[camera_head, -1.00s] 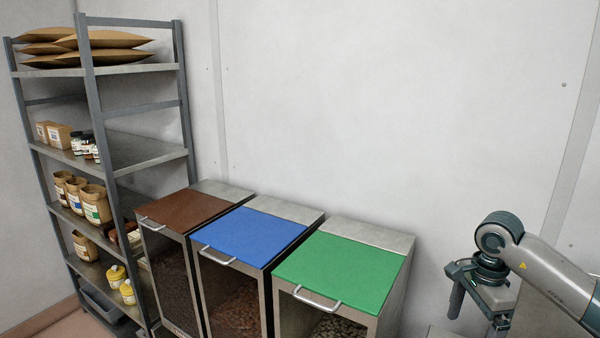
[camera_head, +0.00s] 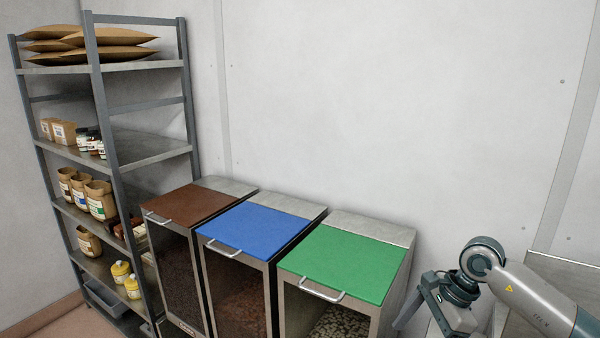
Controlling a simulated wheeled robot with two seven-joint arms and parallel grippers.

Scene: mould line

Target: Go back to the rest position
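My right arm comes in from the right edge in the head view, its wrist bent downward. My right gripper (camera_head: 412,312) hangs low, just right of the green-lidded bin. One finger shows at its left side; the rest is hidden or cut off by the lower edge, so its opening cannot be told. Nothing is seen held in it. My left gripper and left arm are not in view.
Three bins with brown (camera_head: 189,204), blue (camera_head: 254,229) and green (camera_head: 346,262) lids stand closed against the wall. A metal shelf rack (camera_head: 152,148) with sacks, boxes, bags and jars stands at the left. A grey surface (camera_head: 566,272) shows at the far right.

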